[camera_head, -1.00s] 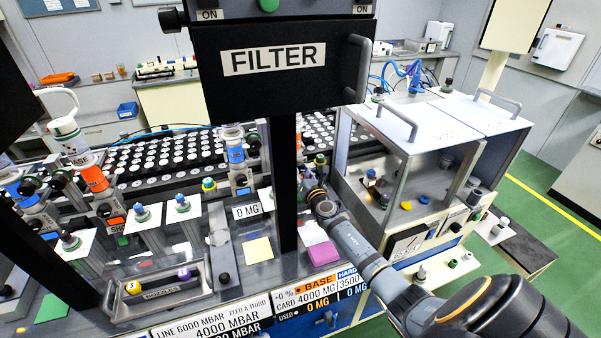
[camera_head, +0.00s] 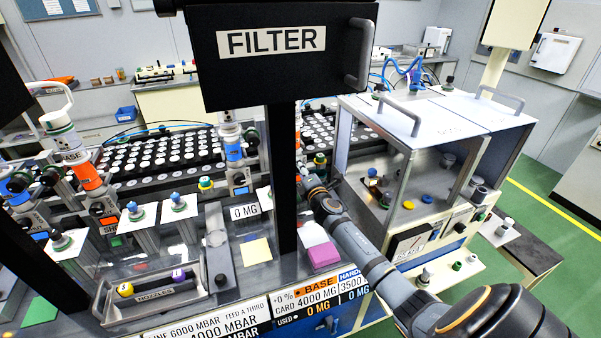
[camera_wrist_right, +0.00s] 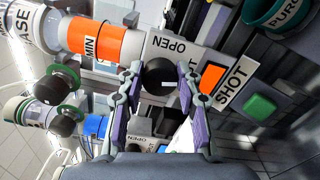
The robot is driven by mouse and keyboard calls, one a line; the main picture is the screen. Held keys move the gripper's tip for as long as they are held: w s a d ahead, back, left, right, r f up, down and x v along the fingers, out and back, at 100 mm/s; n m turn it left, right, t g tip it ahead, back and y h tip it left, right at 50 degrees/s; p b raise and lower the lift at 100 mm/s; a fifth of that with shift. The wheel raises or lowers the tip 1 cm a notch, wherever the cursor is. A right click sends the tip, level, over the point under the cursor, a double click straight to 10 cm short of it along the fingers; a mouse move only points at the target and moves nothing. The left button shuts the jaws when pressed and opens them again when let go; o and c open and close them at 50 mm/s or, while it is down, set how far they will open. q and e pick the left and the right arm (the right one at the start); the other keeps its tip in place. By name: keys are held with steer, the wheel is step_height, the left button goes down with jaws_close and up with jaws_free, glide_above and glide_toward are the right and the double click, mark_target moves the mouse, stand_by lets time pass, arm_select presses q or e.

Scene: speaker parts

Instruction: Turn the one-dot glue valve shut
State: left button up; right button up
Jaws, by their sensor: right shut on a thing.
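In the right wrist view my right gripper (camera_wrist_right: 166,88) is shut on a round black valve knob (camera_wrist_right: 158,76) with a short white mark. The knob sits on a grey block labelled OPEN (camera_wrist_right: 168,46), beside a cartridge with an orange band (camera_wrist_right: 92,40). I cannot make out any dot marking on this valve. In the head view my right arm (camera_head: 345,225) reaches in from the lower right, and its gripper is largely hidden by the black post. My left gripper is not in view.
A SHOT label (camera_wrist_right: 234,82) and a green button (camera_wrist_right: 260,106) are close right of the gripper. The black post (camera_head: 283,180) under the FILTER box (camera_head: 285,65) blocks the head view. An open-fronted cabinet (camera_head: 430,125) stands right of the arm.

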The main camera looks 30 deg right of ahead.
steer(key=shift+f+m+b, duration=0.15)
steer(key=shift+m+b, duration=0.45)
steer(key=shift+m, duration=0.9)
steer(key=o, duration=1.2)
steer(key=shift+c, duration=0.2)
steer(key=v, duration=1.2)
